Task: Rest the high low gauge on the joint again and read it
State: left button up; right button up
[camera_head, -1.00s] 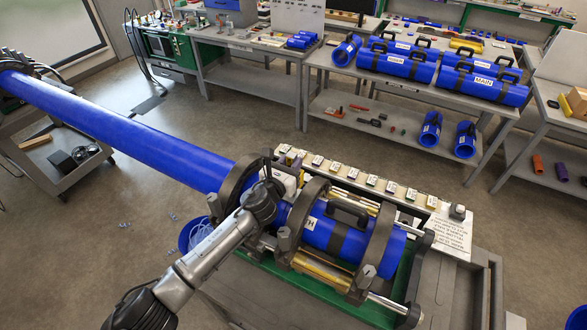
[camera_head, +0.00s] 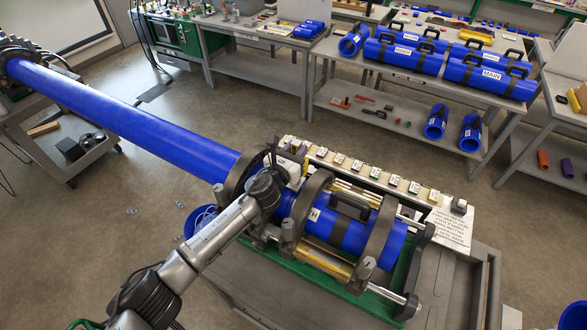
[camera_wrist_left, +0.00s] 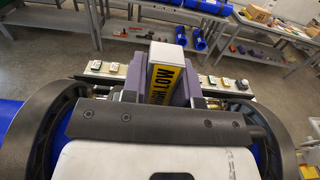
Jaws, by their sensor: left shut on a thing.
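The high low gauge (camera_wrist_left: 166,78), a yellow and white block with black lettering reading "LOW", stands between the dark purple fingers of my left gripper (camera_wrist_left: 160,88). The left gripper is shut on it. In the head view my left gripper (camera_head: 289,172) is over the gap between the clamp rings, at the joint. The long blue pipe (camera_head: 130,115) comes in from the left to the joint, and a short blue pipe piece (camera_head: 345,232) marked H lies to its right. The gripper and wrist hide the joint itself, so I cannot tell whether the gauge touches the pipe. My right gripper is out of view.
Dark clamp rings (camera_head: 310,212) stand close around the gripper. A row of labelled small blocks (camera_head: 375,174) lies along the strip behind the cart. A table with blue pipe pieces (camera_head: 405,52) stands at the back. The floor between is clear.

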aim_at(296, 143)
pick_arm(q)
jog(key=shift+r+p, duration=2.1)
jog(key=shift+r, duration=0.4)
jog(key=shift+s, duration=0.1)
